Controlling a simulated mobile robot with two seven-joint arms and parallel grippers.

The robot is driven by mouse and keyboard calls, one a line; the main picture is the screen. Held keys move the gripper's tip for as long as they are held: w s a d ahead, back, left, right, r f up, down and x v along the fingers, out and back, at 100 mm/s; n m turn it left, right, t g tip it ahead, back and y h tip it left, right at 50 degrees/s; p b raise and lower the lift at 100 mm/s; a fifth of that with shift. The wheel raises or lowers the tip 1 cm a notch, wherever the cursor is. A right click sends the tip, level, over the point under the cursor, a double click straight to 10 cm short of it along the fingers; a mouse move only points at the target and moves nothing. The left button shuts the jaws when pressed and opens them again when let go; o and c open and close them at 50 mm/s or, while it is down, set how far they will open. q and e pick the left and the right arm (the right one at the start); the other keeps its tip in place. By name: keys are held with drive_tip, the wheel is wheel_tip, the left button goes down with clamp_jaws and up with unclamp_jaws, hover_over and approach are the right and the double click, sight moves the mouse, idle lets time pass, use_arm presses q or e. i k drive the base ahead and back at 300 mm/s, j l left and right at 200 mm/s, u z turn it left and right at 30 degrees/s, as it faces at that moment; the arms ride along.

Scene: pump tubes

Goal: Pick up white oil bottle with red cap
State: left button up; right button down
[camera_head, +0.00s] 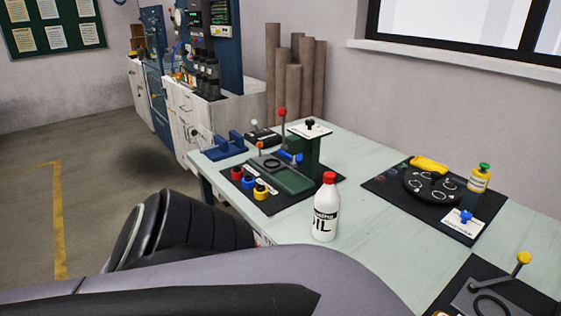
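A white oil bottle (325,214) with a red cap (329,177) stands upright on the pale table (365,188), near its front left edge. Black lettering shows on its front. One of my arms stretches across the bottom of the view, just in front of the bottle. The bottle's base sits close above the arm's outline in the picture. I cannot tell whether they touch. Neither gripper's fingers show in the view.
Behind the bottle is a dark mat with a green fixture (303,155) and red, blue and yellow knobs. To the right is a black round plate (432,186), a yellow bottle with green cap (479,178) and a blue valve (465,216). A yellow-knobbed lever (523,258) is at lower right.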

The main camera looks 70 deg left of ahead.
sight(327, 198)
drive_tip(key=u, duration=2)
drive_tip(key=i+j, duration=0.1)
drive_tip(key=j, duration=0.8)
drive_tip(key=j+z, duration=0.2)
drive_tip(key=z, duration=0.15)
drive_tip(key=i+j+z, duration=0.1)
drive_tip(key=j+z, duration=0.25)
drive_tip(key=l, duration=0.1)
